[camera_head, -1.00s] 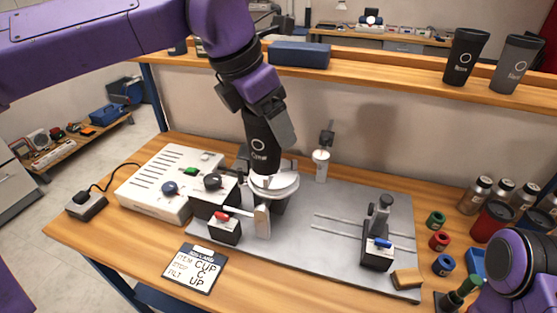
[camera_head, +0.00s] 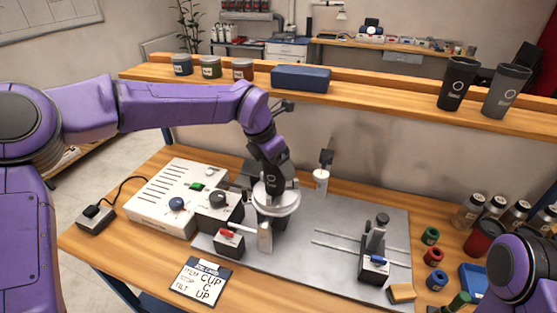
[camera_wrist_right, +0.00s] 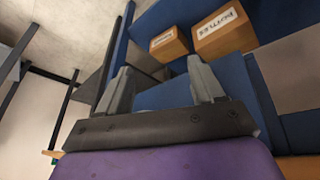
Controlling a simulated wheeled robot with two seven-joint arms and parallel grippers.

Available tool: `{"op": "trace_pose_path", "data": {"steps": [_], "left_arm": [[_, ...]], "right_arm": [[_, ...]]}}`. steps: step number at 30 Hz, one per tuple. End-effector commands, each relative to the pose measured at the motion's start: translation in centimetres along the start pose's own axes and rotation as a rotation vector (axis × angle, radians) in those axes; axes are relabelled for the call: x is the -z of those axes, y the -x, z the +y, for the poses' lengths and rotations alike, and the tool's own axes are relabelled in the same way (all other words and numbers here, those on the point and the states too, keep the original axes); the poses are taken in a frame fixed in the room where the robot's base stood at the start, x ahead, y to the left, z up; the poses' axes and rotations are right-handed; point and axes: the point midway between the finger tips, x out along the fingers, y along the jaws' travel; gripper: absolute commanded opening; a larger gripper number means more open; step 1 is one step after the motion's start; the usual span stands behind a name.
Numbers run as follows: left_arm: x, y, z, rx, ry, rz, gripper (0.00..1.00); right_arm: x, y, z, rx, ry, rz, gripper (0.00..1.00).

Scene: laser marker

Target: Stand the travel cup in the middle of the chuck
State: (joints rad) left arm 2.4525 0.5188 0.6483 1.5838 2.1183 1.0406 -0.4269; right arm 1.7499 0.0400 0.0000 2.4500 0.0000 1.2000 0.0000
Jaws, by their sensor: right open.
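The chuck (camera_head: 277,200) is a pale round disc on the grey plate of the marker. A dark travel cup (camera_head: 270,184), mostly hidden, is over the chuck's middle, and it looks roughly upright. My left gripper (camera_head: 274,170) reaches down from above at the cup. Its fingers merge with the dark cup, so I cannot tell whether they grip it or whether the cup's base touches the chuck. My right gripper (camera_wrist_right: 160,88) is open and empty in the right wrist view, away from the chuck.
A black cup (camera_head: 458,84) and a grey cup (camera_head: 506,92) stand on the back shelf. A white control box (camera_head: 175,198) is left of the chuck, a card (camera_head: 201,281) in front. A sliding stop (camera_head: 375,250), bottles and coloured rings are at right.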

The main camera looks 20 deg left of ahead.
Motion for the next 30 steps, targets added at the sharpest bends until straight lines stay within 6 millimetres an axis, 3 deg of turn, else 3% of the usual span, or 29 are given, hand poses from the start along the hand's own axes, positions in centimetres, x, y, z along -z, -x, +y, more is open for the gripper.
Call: {"op": "trace_pose_path", "data": {"steps": [7, 9, 10, 19, 23, 30], "left_arm": [[0.1, -0.3, 0.0, 0.0, -0.001, -0.001, 0.65], [0.1, -0.2, 0.0, 0.0, -0.001, 0.0, 0.93], [0.1, -0.2, 0.0, 0.0, -0.001, 0.0, 1.0], [-0.1, 0.4, 0.0, -0.001, 0.001, -0.001, 1.0], [0.0, 2.8, 0.0, -0.001, 0.001, -0.005, 1.0], [0.0, 9.0, 0.0, -0.001, 0.001, -0.004, 1.0]], "right_arm": [[-0.1, -0.2, 0.0, 0.0, 0.0, 0.0, 0.67], [-0.1, -0.2, 0.0, 0.0, 0.0, 0.0, 0.67], [-0.1, -0.2, 0.0, 0.0, 0.0, 0.0, 0.67], [0.0, 0.0, 0.0, 0.0, 0.0, 0.0, 0.67], [-0.2, -0.6, -0.1, 0.0, 0.0, 0.0, 0.67], [-0.5, -1.3, -0.1, 0.0, 0.0, 0.0, 0.67]]}}
